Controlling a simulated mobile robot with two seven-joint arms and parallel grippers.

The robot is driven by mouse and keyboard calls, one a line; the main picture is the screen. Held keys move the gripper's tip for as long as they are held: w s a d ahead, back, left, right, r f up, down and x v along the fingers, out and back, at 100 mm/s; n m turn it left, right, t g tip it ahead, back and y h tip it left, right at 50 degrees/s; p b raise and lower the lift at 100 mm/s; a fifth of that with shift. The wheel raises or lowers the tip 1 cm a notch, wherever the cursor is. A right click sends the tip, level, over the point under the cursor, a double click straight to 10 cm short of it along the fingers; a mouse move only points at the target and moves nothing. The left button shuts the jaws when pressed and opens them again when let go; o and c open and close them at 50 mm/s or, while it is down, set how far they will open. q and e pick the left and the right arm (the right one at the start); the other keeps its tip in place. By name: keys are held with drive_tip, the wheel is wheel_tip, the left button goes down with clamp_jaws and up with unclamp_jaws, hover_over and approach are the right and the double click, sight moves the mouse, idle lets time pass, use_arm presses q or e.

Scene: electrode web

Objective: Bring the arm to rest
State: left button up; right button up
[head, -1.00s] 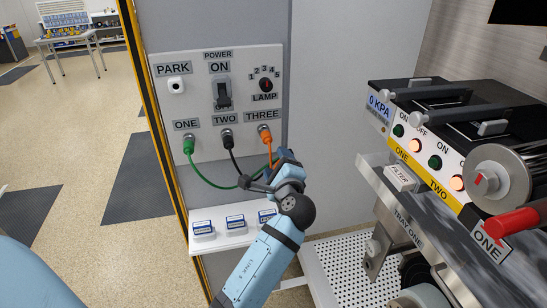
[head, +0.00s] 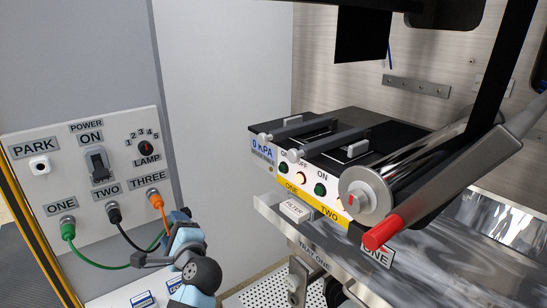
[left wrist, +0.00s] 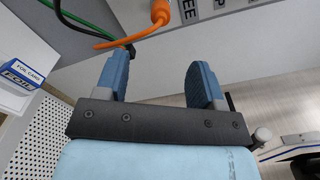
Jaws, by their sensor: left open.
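My left gripper (head: 164,236) is at the lower left of the head view, below and right of the socket marked THREE. In the left wrist view its two blue fingers (left wrist: 161,68) stand apart with nothing between them. The orange plug (head: 155,200) is in socket THREE, and its cable passes close to the gripper. In the left wrist view the orange cable (left wrist: 118,43) runs just beyond the left finger; I cannot tell whether they touch. My right gripper is not in view.
The panel (head: 75,215) also holds a green plug (head: 68,231) in ONE and a black plug (head: 114,214) in TWO. Small blue-and-white boxes (head: 142,300) sit below. To the right stands a bench with a red-handled roller (head: 395,230) and a steel tray (head: 470,230). A pale wall fills the middle.

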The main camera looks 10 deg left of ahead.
use_arm(q)
drive_tip(key=s+d+f+n+h, duration=0.1)
drive_tip(key=s+d+f+h, duration=0.25)
drive_tip(key=f, duration=0.35)
drive_tip(key=s+d+f+n+h+p, duration=0.1)
drive_tip(key=s+d+f+h, duration=0.1)
drive_tip(key=s+f+h, duration=0.3)
drive_tip(key=s+d+f+n+h, duration=0.1)
drive_tip(key=d+f+h, duration=0.15)
drive_tip(key=f, duration=0.55)
drive_tip(key=s+d+f+n+h, duration=0.3)
drive_tip(key=s+f+n, duration=0.1)
drive_tip(key=s, duration=0.3)
drive_tip(key=s+d+f+n+h, duration=0.2)
drive_tip(key=s+d+f+n, duration=0.1)
drive_tip(key=s, duration=0.5)
drive_tip(key=shift+s+d+f+n+g+h+p, duration=0.15)
drive_tip(key=shift+d+f+n+g+h+p, duration=0.25)
drive_tip(key=shift+f+n, duration=0.2)
